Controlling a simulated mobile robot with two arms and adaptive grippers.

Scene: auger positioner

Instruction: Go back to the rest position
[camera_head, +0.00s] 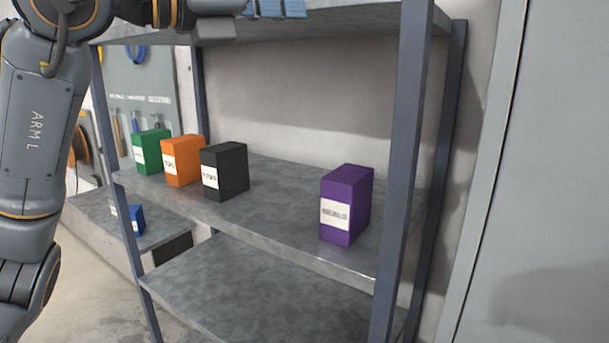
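My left arm rises along the left edge and bends over the top of the shelf rack. Its wrist end reaches right along the top edge of the head view, above the upper shelf (330,22). Ridged blue-grey parts at its end, seemingly my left gripper (275,8), are cut off by the picture's top edge. I cannot tell whether it is open or holds anything. My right arm and gripper are not in view.
The middle shelf (275,215) holds a green box (152,151), an orange box (183,160), a black box (225,171) and a purple box (346,204). The lower shelf (260,290) looks empty. A blue box (137,219) sits left, beyond the rack. A rack post (402,170) stands right.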

